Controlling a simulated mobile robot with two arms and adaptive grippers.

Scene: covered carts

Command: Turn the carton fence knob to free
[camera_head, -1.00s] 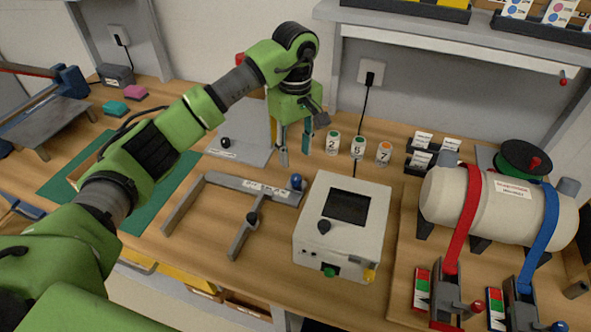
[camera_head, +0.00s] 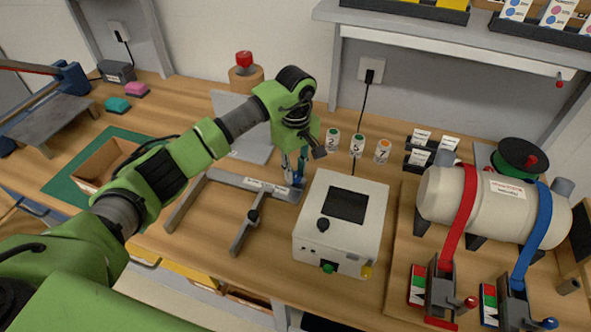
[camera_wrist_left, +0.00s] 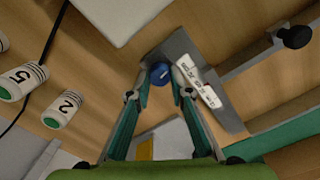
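The carton fence (camera_head: 235,182) is a grey angled bar with a white label, lying on the wooden bench. Its blue knob (camera_wrist_left: 160,74) sits at one end of the bar in the left wrist view, and my gripper fingers largely hide it in the head view. My left gripper (camera_head: 296,172) points down over that end. In the left wrist view the left gripper (camera_wrist_left: 159,93) is open, with its teal fingers apart and the knob between and just beyond the tips. I cannot tell whether a finger touches the knob. My right gripper is not in view.
A white box device (camera_head: 340,222) stands close to the right of the gripper. Numbered white cylinders (camera_head: 357,145) stand behind it. A grey tank (camera_head: 495,205) with red and blue straps is at right. An open carton (camera_head: 105,160) sits on a green mat at left.

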